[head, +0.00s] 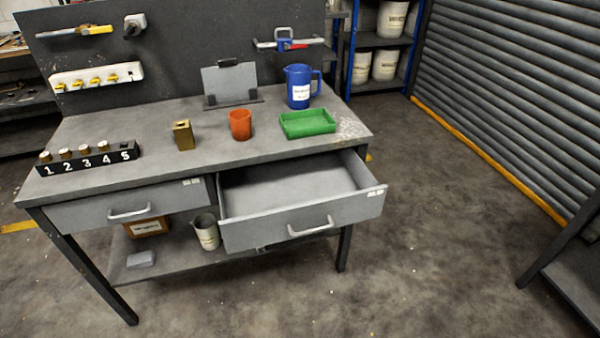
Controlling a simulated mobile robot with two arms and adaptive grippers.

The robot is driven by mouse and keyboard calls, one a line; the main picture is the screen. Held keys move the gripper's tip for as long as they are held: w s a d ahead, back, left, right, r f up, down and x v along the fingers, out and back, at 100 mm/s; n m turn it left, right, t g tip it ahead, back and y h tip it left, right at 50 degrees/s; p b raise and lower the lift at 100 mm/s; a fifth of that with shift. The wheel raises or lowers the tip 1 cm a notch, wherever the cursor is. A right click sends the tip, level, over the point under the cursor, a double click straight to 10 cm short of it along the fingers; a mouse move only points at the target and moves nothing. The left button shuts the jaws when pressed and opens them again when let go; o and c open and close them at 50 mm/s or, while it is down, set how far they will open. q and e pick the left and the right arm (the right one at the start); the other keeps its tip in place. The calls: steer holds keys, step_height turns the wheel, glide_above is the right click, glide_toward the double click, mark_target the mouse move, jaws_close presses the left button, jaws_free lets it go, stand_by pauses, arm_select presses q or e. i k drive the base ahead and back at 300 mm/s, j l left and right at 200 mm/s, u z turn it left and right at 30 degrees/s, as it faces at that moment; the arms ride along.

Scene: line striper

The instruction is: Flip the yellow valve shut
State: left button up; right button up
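A long yellow handle (92,30) is mounted on the dark back panel at the upper left, with a grey bar running to its left. A white strip (130,70) below it carries several small yellow levers (95,82). I cannot tell which of these yellow parts is the valve, nor whether any is open or shut. A fitting with a blue and red part (285,44) is mounted on the panel's right side. Neither of my grippers is in view.
The grey workbench (200,160) holds a numbered block (90,160), a brass box (183,135), an orange cup (240,124), a blue pitcher (299,86) and a green tray (307,123). The right drawer (305,225) is pulled out, projecting forward.

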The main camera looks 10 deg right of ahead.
mark_target(106, 29)
steer(key=i+j+u, duration=0.2)
steer(key=i+u, duration=0.65)
steer(key=i, duration=0.1)
